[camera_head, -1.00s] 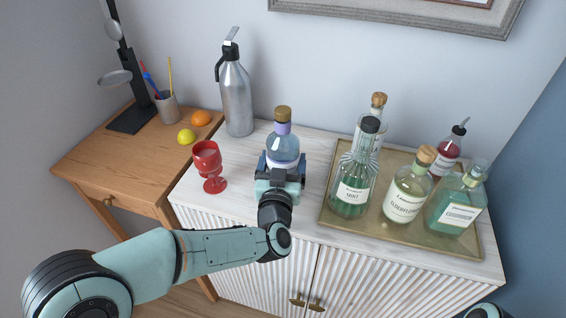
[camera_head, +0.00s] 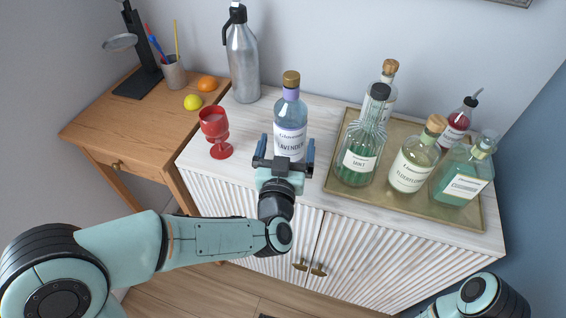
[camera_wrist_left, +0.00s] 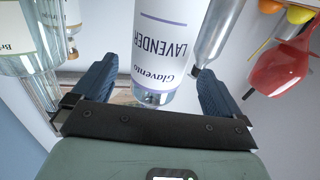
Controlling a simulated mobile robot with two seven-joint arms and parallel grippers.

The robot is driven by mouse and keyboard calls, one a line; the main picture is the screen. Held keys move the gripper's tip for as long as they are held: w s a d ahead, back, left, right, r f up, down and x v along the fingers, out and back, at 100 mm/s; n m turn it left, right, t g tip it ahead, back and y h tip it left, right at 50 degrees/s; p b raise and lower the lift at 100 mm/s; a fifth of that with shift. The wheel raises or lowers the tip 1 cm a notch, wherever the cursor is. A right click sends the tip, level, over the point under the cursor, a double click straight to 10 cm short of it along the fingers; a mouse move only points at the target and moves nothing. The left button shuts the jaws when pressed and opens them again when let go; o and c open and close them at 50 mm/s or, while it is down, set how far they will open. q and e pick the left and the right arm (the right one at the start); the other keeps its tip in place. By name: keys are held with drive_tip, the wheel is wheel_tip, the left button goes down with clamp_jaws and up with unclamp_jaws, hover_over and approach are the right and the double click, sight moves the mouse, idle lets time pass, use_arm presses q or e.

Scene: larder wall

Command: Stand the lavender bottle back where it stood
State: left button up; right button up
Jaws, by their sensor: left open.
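The lavender bottle (camera_head: 290,125), pale blue with a cork and a white label, stands upright on the white cabinet top (camera_head: 335,110), left of the brass tray. My left gripper (camera_head: 287,148) is open in front of it, low by its base, with one finger to each side. In the left wrist view the bottle (camera_wrist_left: 160,45) shows between and beyond the open fingers (camera_wrist_left: 155,85), with a gap on both sides. The bottle's foot is partly hidden by the gripper in the head view. My right gripper is out of view; only part of that arm shows.
The brass tray (camera_head: 335,180) holds several bottles, the mint one (camera_head: 360,160) nearest my left gripper. A red goblet (camera_head: 214,125) and a steel siphon (camera_head: 243,62) stand left of the lavender bottle. A lower wooden desk (camera_head: 130,120) adjoins at left.

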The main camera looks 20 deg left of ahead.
use_arm(q)
drive_tip(key=s, duration=0.6)
drive_tip(key=shift+d, duration=0.4)
